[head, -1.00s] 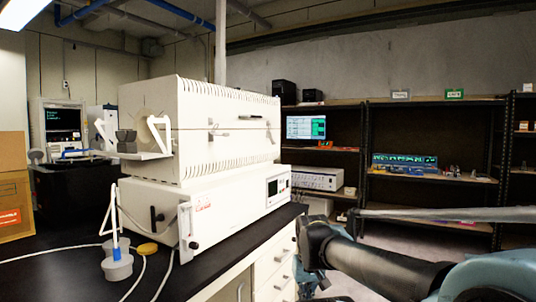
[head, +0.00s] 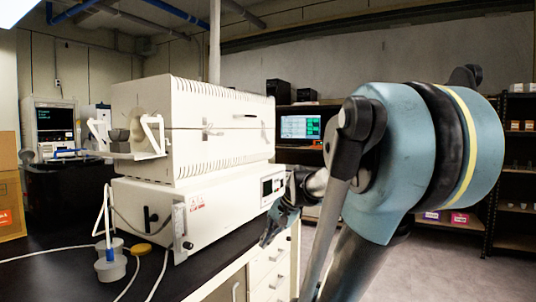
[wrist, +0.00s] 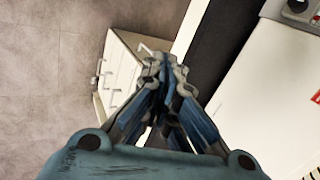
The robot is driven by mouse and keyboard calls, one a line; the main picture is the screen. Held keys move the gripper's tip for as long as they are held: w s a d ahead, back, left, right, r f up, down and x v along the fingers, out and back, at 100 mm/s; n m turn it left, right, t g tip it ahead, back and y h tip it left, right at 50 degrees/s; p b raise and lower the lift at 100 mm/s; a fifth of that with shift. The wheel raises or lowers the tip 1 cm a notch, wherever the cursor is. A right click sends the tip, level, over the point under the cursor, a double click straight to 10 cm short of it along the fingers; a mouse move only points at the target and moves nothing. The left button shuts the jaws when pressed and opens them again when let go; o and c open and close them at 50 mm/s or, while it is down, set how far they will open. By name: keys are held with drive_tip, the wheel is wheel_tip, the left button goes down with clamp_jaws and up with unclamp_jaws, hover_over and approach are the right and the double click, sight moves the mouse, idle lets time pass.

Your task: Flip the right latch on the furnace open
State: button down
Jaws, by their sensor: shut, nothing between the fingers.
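The white furnace (head: 222,148) stands on its white base unit on the bench in the head view. A small latch (head: 208,130) sits on the seam of its front, towards the left. The right latch (head: 265,129) is a small, unclear shape near the right end of the same seam, and its position cannot be told. My gripper (wrist: 160,68) is shut and empty in the wrist view, pointing down beside the bench edge. In the head view it (head: 272,228) hangs low in front of the base unit, apart from the furnace and below the latches.
The black bench top (wrist: 232,40) and the base unit (wrist: 265,100) lie right of my gripper in the wrist view. Drawers (head: 266,262) are under the bench. A grey cup (head: 111,266) and cables lie at the bench's left. Shelves stand behind; the floor is clear.

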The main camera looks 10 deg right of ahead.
drive_tip(key=w+r+m+t+y, duration=0.1)
drive_tip(key=w+r+m+y, duration=0.15)
drive_tip(key=w+r, duration=0.45)
drive_tip(key=w+r+m+t+y, duration=0.15)
drive_tip(key=w+r+m, duration=0.25)
drive_tip(key=w, duration=0.8)
drive_tip(key=w+r+m+t+y, duration=0.1)
drive_tip(key=w+r+m+y, duration=0.3)
drive_tip(key=w, duration=0.5)
drive_tip(key=w+d+r+m+t+y, duration=0.2)
drive_tip(key=w+d, duration=0.5)
drive_tip(key=w, duration=0.5)
drive_tip(key=w+d+r+m+t+y, duration=0.2)
drive_tip(key=w+d+r+m+t, duration=0.2)
drive_tip(key=w+d+m, duration=0.3)
drive_tip(key=w+d+r, duration=0.1)
drive_tip(key=w, duration=0.3)
drive_tip(key=shift+w+d, duration=0.25)
drive_tip(key=shift+w, duration=0.15)
drive_tip(key=x, duration=1)
drive_tip(key=shift+r, duration=0.1)
drive_tip(key=shift+a, duration=0.1)
